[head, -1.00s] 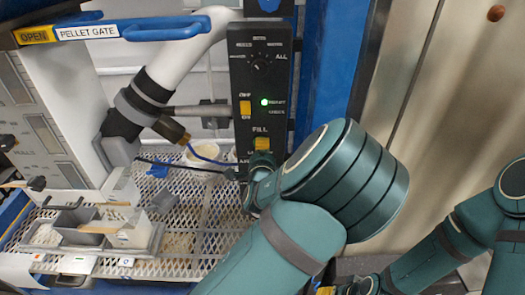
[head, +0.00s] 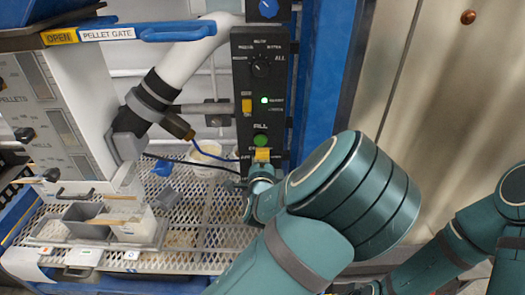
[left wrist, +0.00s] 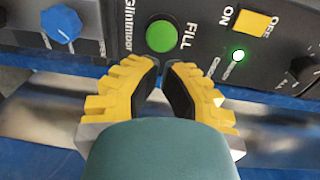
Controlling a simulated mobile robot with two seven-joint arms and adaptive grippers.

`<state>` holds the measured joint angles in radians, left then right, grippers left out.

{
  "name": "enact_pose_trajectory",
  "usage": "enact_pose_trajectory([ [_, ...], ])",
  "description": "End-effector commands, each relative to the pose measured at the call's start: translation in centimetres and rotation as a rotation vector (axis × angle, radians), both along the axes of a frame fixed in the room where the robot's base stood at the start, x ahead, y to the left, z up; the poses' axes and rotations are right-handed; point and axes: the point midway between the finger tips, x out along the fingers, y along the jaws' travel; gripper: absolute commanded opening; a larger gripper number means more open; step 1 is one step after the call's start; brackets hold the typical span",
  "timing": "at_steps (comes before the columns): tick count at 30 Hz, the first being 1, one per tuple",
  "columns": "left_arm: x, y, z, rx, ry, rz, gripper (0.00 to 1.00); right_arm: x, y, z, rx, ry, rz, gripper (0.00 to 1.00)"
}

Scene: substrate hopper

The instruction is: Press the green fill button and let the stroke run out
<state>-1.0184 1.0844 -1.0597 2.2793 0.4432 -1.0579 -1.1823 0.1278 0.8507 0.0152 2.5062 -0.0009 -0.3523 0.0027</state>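The round green fill button (head: 260,140) sits under the FILL label on the black control panel (head: 246,110). It shows uncovered in the left wrist view (left wrist: 160,36). My left gripper (head: 262,154) is just below the button in the head view. In the left wrist view its yellow fingers (left wrist: 161,64) are brought together, tips just short of the button in the picture, with nothing between them. A gap to the button seems to show, but its depth is hard to judge. My right gripper is mostly cut off at the bottom edge of the head view.
A green light (head: 264,100) glows on the panel beside a yellow switch (head: 246,105). A black selector knob (head: 261,68) and a blue knob (head: 268,8) are above. The blue PELLET GATE handle (head: 185,30) is upper left.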

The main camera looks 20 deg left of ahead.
Motion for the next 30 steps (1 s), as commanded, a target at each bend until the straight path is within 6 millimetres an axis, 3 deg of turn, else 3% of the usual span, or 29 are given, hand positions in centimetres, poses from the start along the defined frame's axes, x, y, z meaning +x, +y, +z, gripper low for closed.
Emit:
enact_pose_trajectory([
  [6,-4.2,-1.1,0.3,0.001,0.002,0.000,0.00,-0.1,0.1,0.7,0.001,0.001,0.002,0.47],
  [12,-6.2,-1.6,0.3,0.000,0.001,0.000,0.00,-0.1,0.1,0.9,0.001,0.004,0.002,0.47],
  [30,-6.7,-1.6,0.3,-0.001,0.002,0.002,0.00,-0.2,0.1,0.9,0.001,0.004,0.002,0.47],
])
